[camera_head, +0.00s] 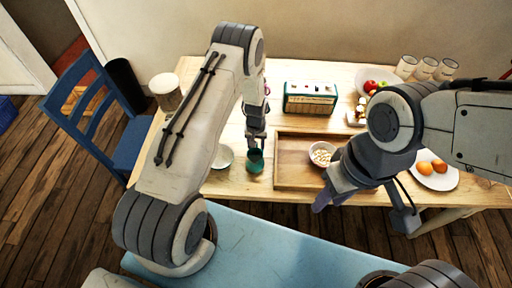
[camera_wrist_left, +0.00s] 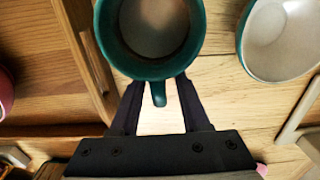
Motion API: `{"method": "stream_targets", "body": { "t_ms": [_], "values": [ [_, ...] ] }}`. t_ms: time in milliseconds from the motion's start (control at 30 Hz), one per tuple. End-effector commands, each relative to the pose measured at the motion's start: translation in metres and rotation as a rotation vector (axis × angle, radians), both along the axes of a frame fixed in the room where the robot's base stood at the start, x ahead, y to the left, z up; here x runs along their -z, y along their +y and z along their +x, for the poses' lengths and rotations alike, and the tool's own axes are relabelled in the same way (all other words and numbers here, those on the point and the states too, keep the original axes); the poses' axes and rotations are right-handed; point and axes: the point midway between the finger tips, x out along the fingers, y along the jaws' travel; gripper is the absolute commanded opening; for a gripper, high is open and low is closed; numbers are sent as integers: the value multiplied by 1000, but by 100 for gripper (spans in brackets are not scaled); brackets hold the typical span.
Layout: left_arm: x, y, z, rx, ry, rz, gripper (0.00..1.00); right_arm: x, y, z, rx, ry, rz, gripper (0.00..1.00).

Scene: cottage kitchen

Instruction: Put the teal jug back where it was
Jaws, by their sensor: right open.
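The teal jug (camera_head: 255,164) stands upright on the wooden table, left of the wooden tray, as far as I can tell. My left gripper (camera_head: 256,138) is at it from the far side. In the left wrist view the jug (camera_wrist_left: 150,68) shows from above, with its handle (camera_wrist_left: 159,96) between my two fingers. The fingertips are hidden under the jug's rim, so I cannot see whether they press on the handle. My right gripper (camera_head: 363,207) is open and empty, above the table's front edge at the right.
A pale bowl (camera_head: 223,157) stands close left of the jug. The wooden tray (camera_head: 291,178) is close on its right, with a bowl of small pale pieces (camera_head: 322,154) at its right side. A teal radio (camera_head: 310,98) stands behind. A plate with oranges (camera_head: 447,183) lies at right.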

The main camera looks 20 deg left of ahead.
Motion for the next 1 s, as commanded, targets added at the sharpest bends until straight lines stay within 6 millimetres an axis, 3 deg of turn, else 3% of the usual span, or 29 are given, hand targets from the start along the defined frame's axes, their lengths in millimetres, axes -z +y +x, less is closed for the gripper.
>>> {"method": "stream_targets", "body": {
  "t_ms": [367, 800, 1000],
  "values": [
    [-11, 0, 2, 0, -3, 0, 46, -1, 0, 0, 0, 0, 0, 41],
    [-96, 0, 2, 0, -5, 0, 46, 19, 0, 0, -1, 0, 0, 41],
    [-119, 0, 1, 1, -2, 1, 46, 22, 0, 0, -1, 0, 0, 41]
  ]
}}
